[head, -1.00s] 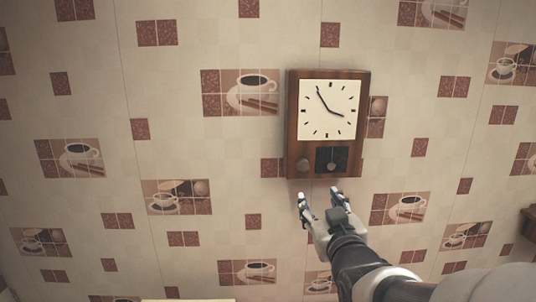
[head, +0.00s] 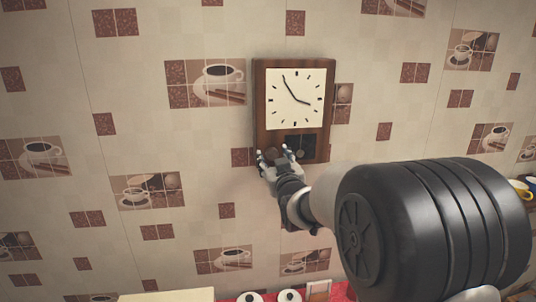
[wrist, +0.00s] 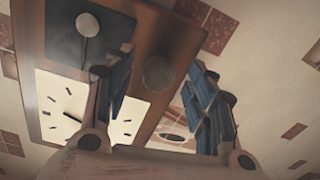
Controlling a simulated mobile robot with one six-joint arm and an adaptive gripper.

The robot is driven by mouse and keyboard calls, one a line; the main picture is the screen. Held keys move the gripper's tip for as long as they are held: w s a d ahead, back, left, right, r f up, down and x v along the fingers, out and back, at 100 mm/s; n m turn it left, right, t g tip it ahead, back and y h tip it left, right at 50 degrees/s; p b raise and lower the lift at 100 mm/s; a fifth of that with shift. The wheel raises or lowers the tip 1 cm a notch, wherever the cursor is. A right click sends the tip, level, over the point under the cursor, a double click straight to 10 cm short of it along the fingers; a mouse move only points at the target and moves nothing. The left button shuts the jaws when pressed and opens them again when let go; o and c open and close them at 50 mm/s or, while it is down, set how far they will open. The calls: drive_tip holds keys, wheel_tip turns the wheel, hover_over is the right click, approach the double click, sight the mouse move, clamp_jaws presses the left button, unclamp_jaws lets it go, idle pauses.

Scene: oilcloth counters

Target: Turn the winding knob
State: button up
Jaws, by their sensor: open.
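A brown wooden wall clock (head: 262,105) with a square cream face (head: 295,98) hangs on the wall. It shows upside down in the wrist view (wrist: 185,50). The round, dark winding knob (wrist: 158,72) is on the clock's lower front, beside the dark pendulum window (wrist: 85,45). In the head view the knob (head: 271,153) is at the clock's lower left, partly hidden by my gripper. My gripper (head: 275,154) is open and empty at the clock's lower edge. In the wrist view the knob appears between its two fingers (wrist: 158,100); I cannot tell whether either touches it.
The wall is tiled with coffee-cup pictures (head: 205,83) and is otherwise clear around the clock. A counter with white round items (head: 289,296) shows at the bottom edge. A shelf with cups (head: 520,188) is at the far right. My arm covers the lower right.

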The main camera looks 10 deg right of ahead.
drive_tip(key=shift+w, duration=0.9)
drive_tip(key=c, duration=1.1)
